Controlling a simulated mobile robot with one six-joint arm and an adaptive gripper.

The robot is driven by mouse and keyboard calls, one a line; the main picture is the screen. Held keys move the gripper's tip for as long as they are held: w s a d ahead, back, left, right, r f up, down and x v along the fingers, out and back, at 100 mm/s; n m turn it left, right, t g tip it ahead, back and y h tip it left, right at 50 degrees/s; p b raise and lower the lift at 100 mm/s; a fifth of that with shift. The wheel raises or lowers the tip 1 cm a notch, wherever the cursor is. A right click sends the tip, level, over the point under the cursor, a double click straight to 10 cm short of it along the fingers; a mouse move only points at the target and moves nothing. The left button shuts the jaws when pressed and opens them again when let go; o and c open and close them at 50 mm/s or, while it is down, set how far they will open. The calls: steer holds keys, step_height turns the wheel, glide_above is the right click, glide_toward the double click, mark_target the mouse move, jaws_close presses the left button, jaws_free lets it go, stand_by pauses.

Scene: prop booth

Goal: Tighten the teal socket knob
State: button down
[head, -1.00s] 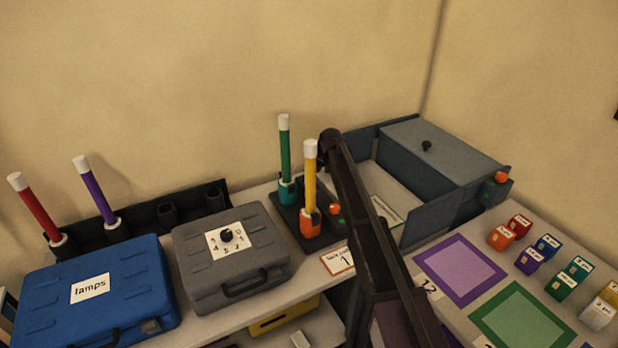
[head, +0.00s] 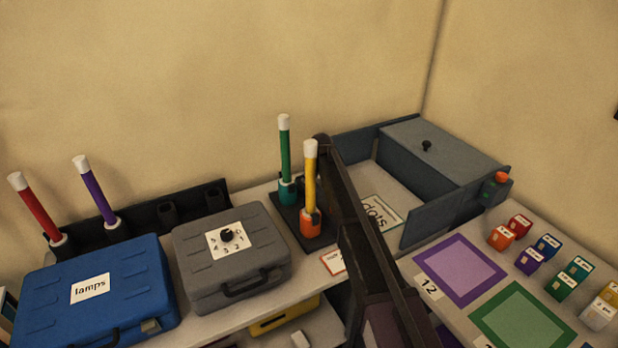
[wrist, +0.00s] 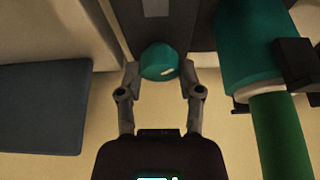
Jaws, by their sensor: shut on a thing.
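The teal socket knob (wrist: 159,62) sits on a dark base plate in the wrist view. My gripper (wrist: 159,75) has a finger on each side of it and is shut on it. The teal socket (wrist: 247,50) is to the right, with the green tube (wrist: 272,130) in it. In the head view the teal socket (head: 288,190) holds the green tube (head: 284,150) upright behind the orange socket (head: 310,226) and its yellow tube (head: 310,175). There my arm hides the knob and my fingertips.
A grey case (head: 200,265) and blue case (head: 45,295) stand left of the sockets. An open grey box (head: 425,215) with a "dots" card (head: 382,213) is to the right. Red (head: 32,205) and purple (head: 94,190) tubes stand in a back rack (head: 190,200).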

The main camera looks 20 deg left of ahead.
steer(key=shift+s+d, duration=0.1)
steer(key=shift+d, duration=0.05)
steer(key=shift+c, duration=1.3)
jaws_free()
steer(key=s+d+p, duration=0.1)
steer(key=s+d, duration=0.3)
steer(key=d, duration=0.1)
steer(key=s+d+r+g+p, duration=0.1)
steer(key=s+d, duration=0.3)
steer(key=d, duration=0.2)
steer(key=s+d+r+g+h+p, duration=0.1)
steer(key=s+d, duration=0.3)
steer(key=d, duration=0.1)
steer(key=shift+s+d, duration=0.2)
steer(key=shift+d, duration=0.2)
steer(key=s+d+f+m+h+b, duration=0.1)
steer(key=s+d+m, duration=0.2)
steer(key=s+d, duration=0.3)
steer(key=s+d+f+m+b, duration=0.1)
steer(key=s+d+m, duration=0.2)
steer(key=d, duration=1.4)
steer(key=s+d+f+m+g+h+b, duration=0.1)
steer(key=s+d+m, duration=0.3)
steer(key=s+d, duration=0.5)
steer(key=shift+s+d+f+h, duration=0.1)
steer(key=shift+d+h, duration=0.05)
steer(key=shift+d, duration=0.5)
steer(key=shift+d+f+h, duration=0.1)
steer(key=shift+d+h, duration=0.05)
steer(key=shift+d, duration=0.5)
